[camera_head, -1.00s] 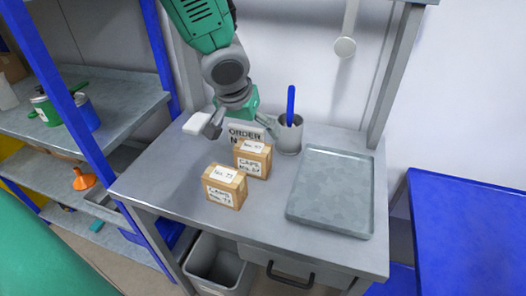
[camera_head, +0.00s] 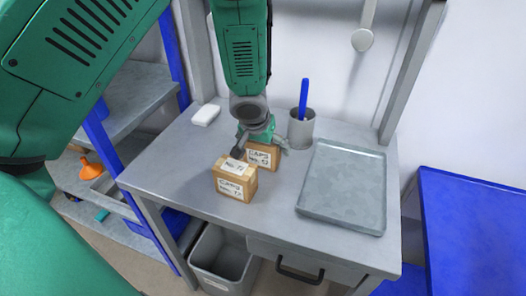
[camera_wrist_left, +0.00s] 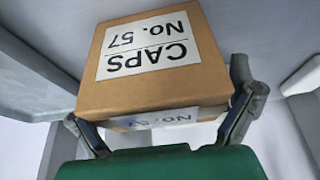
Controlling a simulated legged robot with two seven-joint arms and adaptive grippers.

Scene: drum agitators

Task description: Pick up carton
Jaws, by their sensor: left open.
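Two brown cartons with white labels stand on the grey table (camera_head: 185,165). The rear carton (camera_head: 262,158), labelled CAPS No. 57, is partly hidden by my left gripper (camera_head: 260,146). The front carton (camera_head: 236,182) stands nearer the table's front edge, its number hard to read. My left gripper is open above the rear carton, one finger on each side of it. In the left wrist view this carton (camera_wrist_left: 150,92) sits between the open fingers of the gripper (camera_wrist_left: 160,98); I cannot tell whether they touch it. My right gripper is not in view.
An empty grey tray (camera_head: 342,187) lies on the right of the table. A grey cup (camera_head: 301,130) with a blue pen (camera_head: 304,93) stands behind the cartons. A white block (camera_head: 206,114) lies at the back left. A bin (camera_head: 222,262) stands below the front edge.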

